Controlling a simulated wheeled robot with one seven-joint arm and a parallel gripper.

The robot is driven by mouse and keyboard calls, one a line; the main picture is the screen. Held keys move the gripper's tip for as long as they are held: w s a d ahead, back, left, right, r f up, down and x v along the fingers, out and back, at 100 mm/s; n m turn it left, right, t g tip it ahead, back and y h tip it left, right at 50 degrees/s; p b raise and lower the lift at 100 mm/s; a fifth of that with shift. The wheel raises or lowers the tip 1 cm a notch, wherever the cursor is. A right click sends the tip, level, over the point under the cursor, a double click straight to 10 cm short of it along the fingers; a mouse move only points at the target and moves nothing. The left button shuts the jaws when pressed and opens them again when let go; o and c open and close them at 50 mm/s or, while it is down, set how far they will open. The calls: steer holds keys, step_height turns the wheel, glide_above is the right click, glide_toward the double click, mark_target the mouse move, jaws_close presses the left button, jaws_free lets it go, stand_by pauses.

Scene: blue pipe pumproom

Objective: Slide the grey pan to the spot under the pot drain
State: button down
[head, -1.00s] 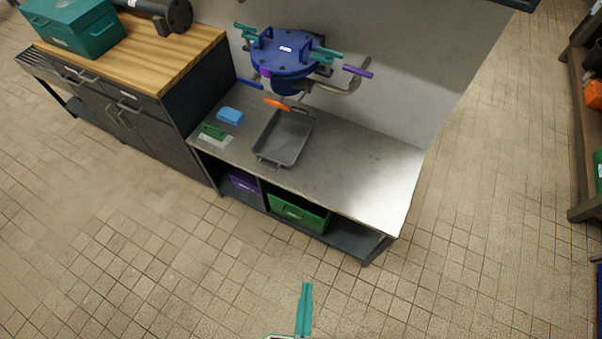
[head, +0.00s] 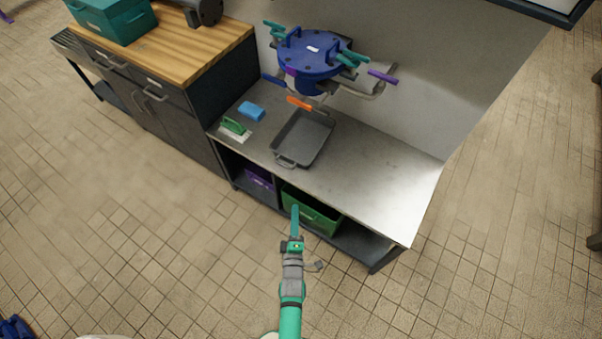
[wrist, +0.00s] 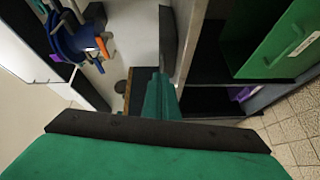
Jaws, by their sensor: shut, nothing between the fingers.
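The grey pan (head: 303,137) is a shallow rectangular tray with a handle at its near end. It lies on the metal bench top (head: 375,183), close to the front edge at its near end. The blue pot (head: 312,54) with a bolted lid is behind the pan, and the orange handle (head: 299,103) sticks out below it. The drain spot itself is hard to make out. My gripper (head: 295,212) is shut and empty in front of the bench, apart from the pan. In the wrist view, the pot (wrist: 75,35) shows at upper left, and my gripper (wrist: 160,85) points forward.
A blue sponge (head: 251,111) and a green brush (head: 233,126) lie left of the pan. A green crate (head: 312,213) and purple bin (head: 259,178) sit on the shelf below. A wooden-topped cabinet (head: 185,48) adjoins on the left. The right bench top is clear.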

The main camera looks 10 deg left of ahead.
steer(key=w, duration=0.5)
steer(key=w+a+n, duration=0.1)
steer(key=w, duration=0.4)
steer(key=w+a+n, duration=0.1)
steer(key=w, duration=0.4)
steer(key=shift+w+a+f, duration=0.2)
steer(key=shift+a+f, duration=0.05)
steer(key=shift+f, duration=0.05)
steer(key=shift+w+d, duration=0.4)
steer(key=shift+w, duration=0.3)
steer(key=shift+w, duration=0.1)
